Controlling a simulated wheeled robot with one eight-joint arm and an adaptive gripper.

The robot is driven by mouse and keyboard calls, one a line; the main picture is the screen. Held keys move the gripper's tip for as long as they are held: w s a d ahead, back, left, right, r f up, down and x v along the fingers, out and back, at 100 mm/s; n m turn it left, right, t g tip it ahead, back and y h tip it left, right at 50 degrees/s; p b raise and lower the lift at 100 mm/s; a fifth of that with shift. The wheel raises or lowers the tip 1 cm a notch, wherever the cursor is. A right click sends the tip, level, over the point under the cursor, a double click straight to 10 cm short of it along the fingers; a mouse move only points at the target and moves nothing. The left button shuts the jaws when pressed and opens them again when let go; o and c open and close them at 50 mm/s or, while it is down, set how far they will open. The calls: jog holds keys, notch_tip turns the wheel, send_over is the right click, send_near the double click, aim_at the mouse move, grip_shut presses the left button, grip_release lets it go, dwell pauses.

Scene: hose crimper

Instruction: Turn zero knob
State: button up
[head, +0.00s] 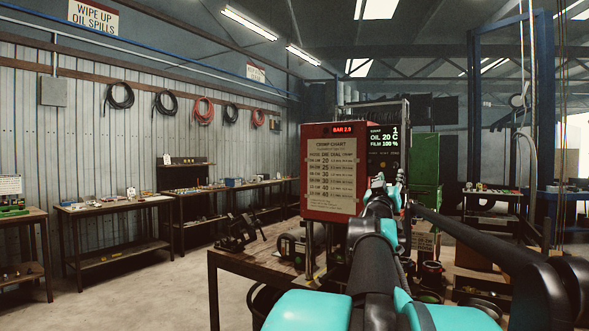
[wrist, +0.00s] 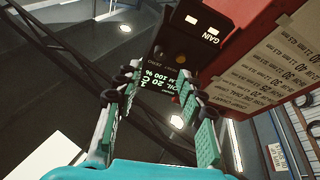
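The dark control panel (head: 384,148) is on the right of the red crimper box (head: 314,205), with a lit display reading OIL 20 C and FILM 100 %. In the wrist view the panel (wrist: 170,38) appears turned over, with a small label that seems to read ZERO, a dim amber round spot (wrist: 180,59), a GAIN label and two white lit squares. In the head view my gripper (head: 388,188) covers the panel's lower part.
The box stands over a wooden workbench (head: 250,265) with a dark vise (head: 240,232). A green cabinet (head: 425,160) is behind to the right. Floor at left is clear.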

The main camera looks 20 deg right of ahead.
aim_at(394, 166)
jog(key=x, duration=0.7)
jog(key=shift+w+d+r, duration=0.1)
jog(key=shift+w+d, duration=0.05)
jog(key=shift+c, duration=0.6)
grip_shut()
